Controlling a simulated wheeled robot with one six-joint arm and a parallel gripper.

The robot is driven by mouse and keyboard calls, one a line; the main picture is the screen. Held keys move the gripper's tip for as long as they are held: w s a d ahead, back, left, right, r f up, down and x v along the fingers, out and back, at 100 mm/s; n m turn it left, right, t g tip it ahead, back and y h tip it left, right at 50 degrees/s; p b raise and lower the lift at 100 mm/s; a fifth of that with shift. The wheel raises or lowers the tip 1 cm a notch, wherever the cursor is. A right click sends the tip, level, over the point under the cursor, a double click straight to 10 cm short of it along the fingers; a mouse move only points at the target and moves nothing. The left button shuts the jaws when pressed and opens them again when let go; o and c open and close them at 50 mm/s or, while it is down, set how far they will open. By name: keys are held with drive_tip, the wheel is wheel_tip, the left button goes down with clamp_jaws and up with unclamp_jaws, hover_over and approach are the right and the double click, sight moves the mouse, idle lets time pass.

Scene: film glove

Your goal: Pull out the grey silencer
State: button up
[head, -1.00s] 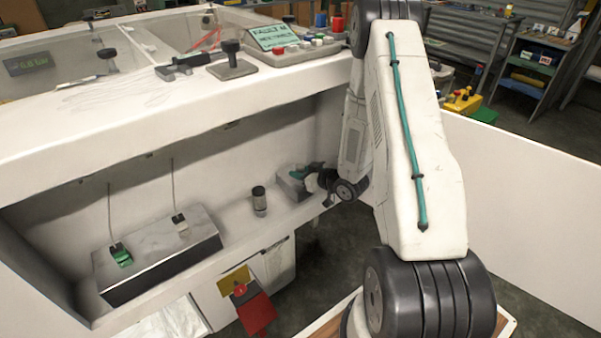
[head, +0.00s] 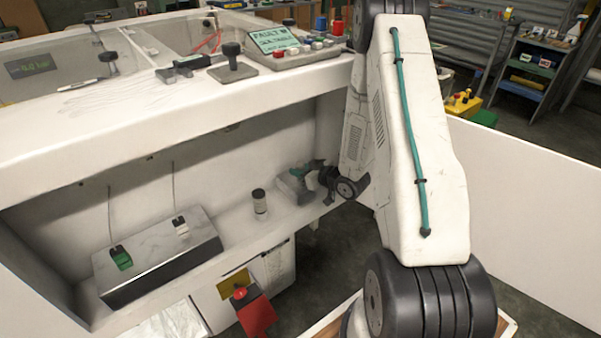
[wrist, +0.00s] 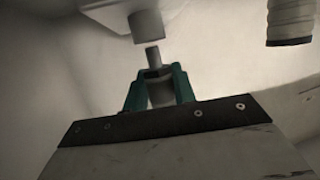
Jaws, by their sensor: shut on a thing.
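In the wrist view the teal fingers of my gripper (wrist: 158,88) are shut around a grey cylindrical part, the silencer (wrist: 153,58). Its narrower end points up toward a pale fitting (wrist: 146,24) under a light block. A small gap shows between that end and the fitting. In the head view my gripper (head: 297,174) is inside the open bay of the white cabinet, at its right end. The silencer is too small and covered there to make out.
A small pale cylinder with a dark top (head: 260,203) stands on the bay's ledge, left of my gripper. A ribbed pale tube (wrist: 289,20) hangs at the wrist view's upper right.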

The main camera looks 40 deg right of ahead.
sight(300, 164)
drive_tip(key=shift+r, duration=1.3)
drive_tip(key=shift+r, duration=0.1)
drive_tip(key=shift+r, duration=1.4)
